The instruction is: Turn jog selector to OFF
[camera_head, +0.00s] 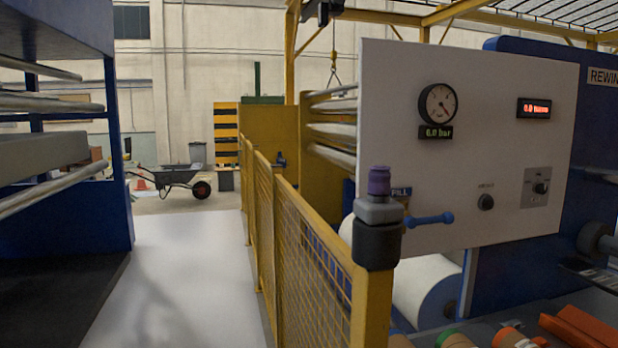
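A black rotary selector knob (541,187) sits on a small grey metal plate (529,198) at the right of the white control panel (470,130). The plate carries small labels too blurred to read, so I cannot tell which position the knob points to. A second black knob (485,202) with a small unreadable label sits to its left on the same panel. I cannot tell from the lettering which knob is the jog selector. Neither of my grippers is in view.
A yellow mesh fence (285,240) stands before the panel, its post topped by a grey-and-purple fitting (378,215). Orange-ended rolls (512,338) lie at bottom right. The pale walkway (185,280) at left is clear.

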